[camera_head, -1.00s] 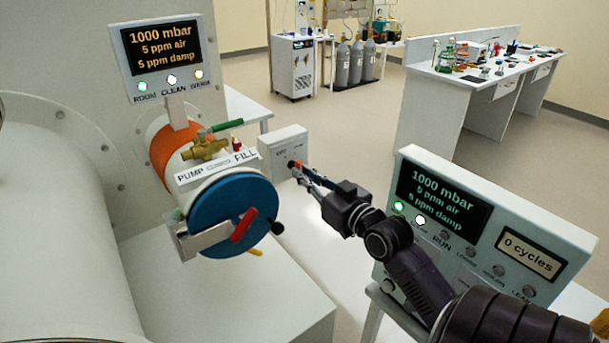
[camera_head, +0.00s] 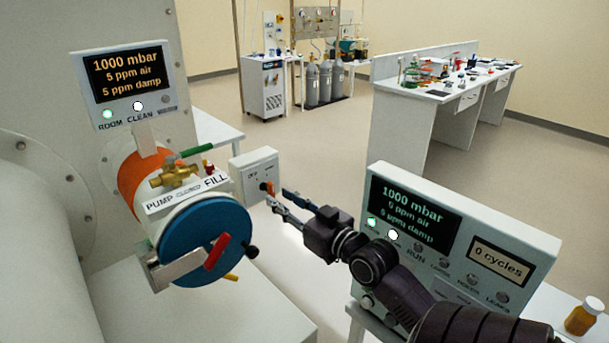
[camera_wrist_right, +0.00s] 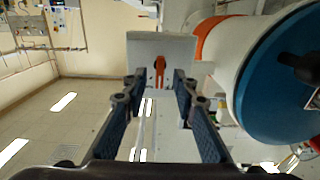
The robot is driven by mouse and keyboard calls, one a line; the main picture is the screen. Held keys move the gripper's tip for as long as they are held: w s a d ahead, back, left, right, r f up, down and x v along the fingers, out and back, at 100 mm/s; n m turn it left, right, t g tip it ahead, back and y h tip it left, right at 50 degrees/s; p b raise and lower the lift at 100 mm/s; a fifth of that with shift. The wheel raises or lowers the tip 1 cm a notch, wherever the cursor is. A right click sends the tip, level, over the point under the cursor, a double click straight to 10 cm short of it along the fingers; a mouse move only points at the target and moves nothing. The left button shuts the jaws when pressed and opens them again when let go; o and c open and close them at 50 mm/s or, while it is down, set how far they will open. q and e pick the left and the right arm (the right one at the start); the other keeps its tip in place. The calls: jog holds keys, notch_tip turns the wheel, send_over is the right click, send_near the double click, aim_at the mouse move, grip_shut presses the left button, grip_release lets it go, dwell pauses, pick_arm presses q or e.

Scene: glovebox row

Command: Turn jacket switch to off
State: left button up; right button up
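The jacket switch is a small orange-red knob (camera_head: 268,188) on the face of a white box (camera_head: 250,168) behind the blue round door. In the right wrist view the knob (camera_wrist_right: 159,66) stands on the white box (camera_wrist_right: 140,46), and its dark base lies below it. My right gripper (camera_head: 277,200) is open beside the knob, its fingers pointing at the box. In the wrist view the two blue-padded fingers (camera_wrist_right: 158,84) stand apart with the knob between them at some depth; I cannot tell whether they touch it. The label lettering is too small to read. My left gripper is out of view.
The blue door (camera_head: 204,242) with a red handle stands left of my gripper. A valve with a green lever (camera_head: 197,150) is above it. A grey control panel (camera_head: 455,245) is close on the right, with an amber bottle (camera_head: 583,316) beside it. Open floor lies behind.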

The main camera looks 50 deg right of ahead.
jog(key=s+a, duration=0.1)
jog(key=s, duration=0.8)
jog(key=shift+s, duration=0.3)
dwell(0.4)
